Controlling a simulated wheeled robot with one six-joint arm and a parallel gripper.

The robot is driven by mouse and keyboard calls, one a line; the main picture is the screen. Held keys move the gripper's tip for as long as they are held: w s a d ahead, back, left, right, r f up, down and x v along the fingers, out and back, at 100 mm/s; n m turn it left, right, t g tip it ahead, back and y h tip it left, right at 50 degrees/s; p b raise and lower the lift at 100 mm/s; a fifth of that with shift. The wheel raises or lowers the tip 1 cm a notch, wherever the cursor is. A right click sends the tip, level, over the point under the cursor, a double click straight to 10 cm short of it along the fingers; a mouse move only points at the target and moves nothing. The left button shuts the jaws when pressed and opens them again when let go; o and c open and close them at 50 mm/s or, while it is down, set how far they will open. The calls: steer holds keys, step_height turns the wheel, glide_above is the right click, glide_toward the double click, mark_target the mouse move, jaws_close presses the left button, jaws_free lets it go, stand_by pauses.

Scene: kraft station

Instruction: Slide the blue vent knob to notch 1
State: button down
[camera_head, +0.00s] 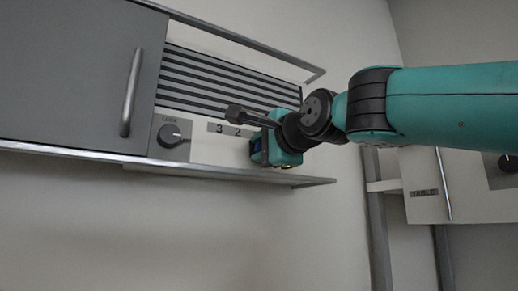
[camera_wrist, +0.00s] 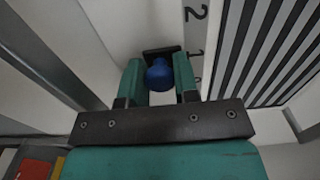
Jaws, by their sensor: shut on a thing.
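The blue vent knob (camera_wrist: 158,76) sits between the two green fingers of my gripper (camera_wrist: 158,85) in the wrist view, with a dark slider plate (camera_wrist: 161,54) behind it. My gripper is shut on the knob. In the head view, my gripper (camera_head: 260,149) is at the panel strip below the vent, and only a bit of blue shows between its fingers. The label 2 (camera_wrist: 195,13) is above the knob in the wrist view. A smaller label mark (camera_wrist: 200,53) is nearly level with the slider plate, too small to read surely.
The striped vent grille (camera_head: 225,82) is above the strip. A LOCK dial (camera_head: 171,134) and a grey cabinet door with a bar handle (camera_head: 131,92) are to the left. A metal ledge (camera_head: 300,180) runs below, and a rail (camera_head: 240,38) above.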

steer(key=c, duration=1)
jaws_free()
steer(key=shift+f, duration=0.25)
steer(key=shift+o, duration=0.8)
steer(key=shift+r, duration=0.3)
steer(key=b+v, duration=0.8)
steer(key=v, duration=0.9)
steer(key=shift+s, duration=0.15)
